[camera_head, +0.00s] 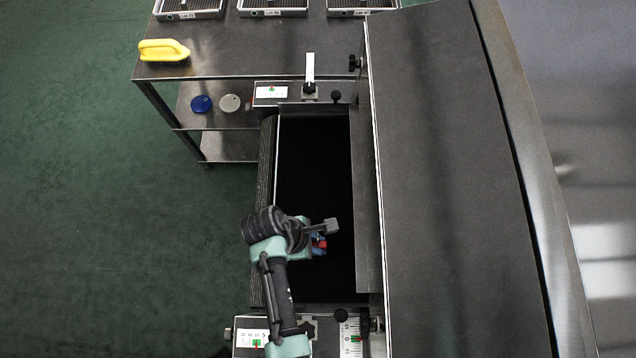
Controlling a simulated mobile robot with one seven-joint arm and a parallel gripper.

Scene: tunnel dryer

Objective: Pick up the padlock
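My gripper (325,236) is over the dark belt (312,170) of the dryer, near its front half. It is small and seen from above, partly hidden by my own wrist. A small red and blue thing (319,243) shows right at the fingers. It may be the padlock, but it is too small to be sure. I cannot tell whether the fingers are closed on it or only beside it. No other padlock can be made out in this view.
The dryer's broad dark cover (450,180) rises right of the belt. A steel table (240,50) at the back holds a yellow handled tool (163,50) and several trays (273,8). A blue disc (201,104) and a grey disc (230,103) lie on its shelf. The green floor at left is clear.

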